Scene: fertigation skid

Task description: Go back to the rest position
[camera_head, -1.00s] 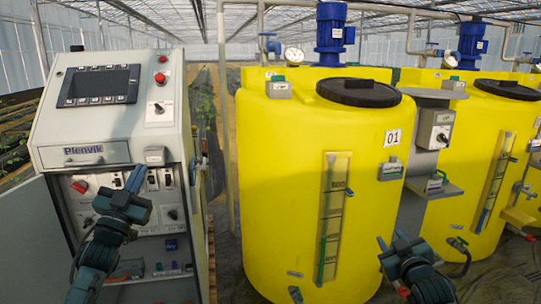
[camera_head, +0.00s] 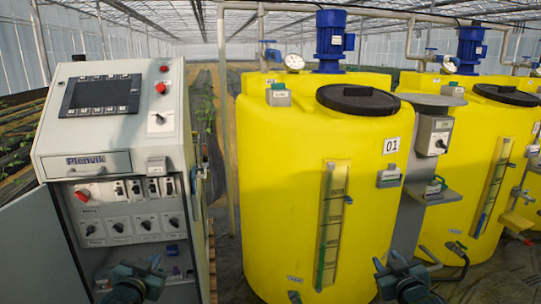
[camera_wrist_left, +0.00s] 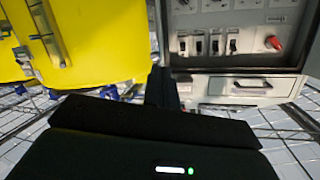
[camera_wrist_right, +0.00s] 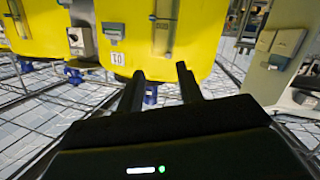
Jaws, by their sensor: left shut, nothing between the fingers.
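My left gripper (camera_head: 155,264) is low in the head view, in front of the open lower part of the grey control cabinet (camera_head: 112,161). In the left wrist view its dark fingers (camera_wrist_left: 162,88) are together, with nothing between them. My right gripper (camera_head: 387,262) is at the lower right in the head view, in front of yellow tank 01 (camera_head: 275,180). In the right wrist view its two fingers (camera_wrist_right: 159,85) stand apart with an empty gap. Both grippers appear clear of the cabinet and tank.
The cabinet's open door (camera_head: 35,245) juts out at the left. A second yellow tank (camera_head: 485,140) stands at the right. Between the tanks is a grey bracket with a switch box (camera_head: 434,135). Hoses and valves (camera_head: 457,248) sit low at the right. A narrow gap separates cabinet and tank 01.

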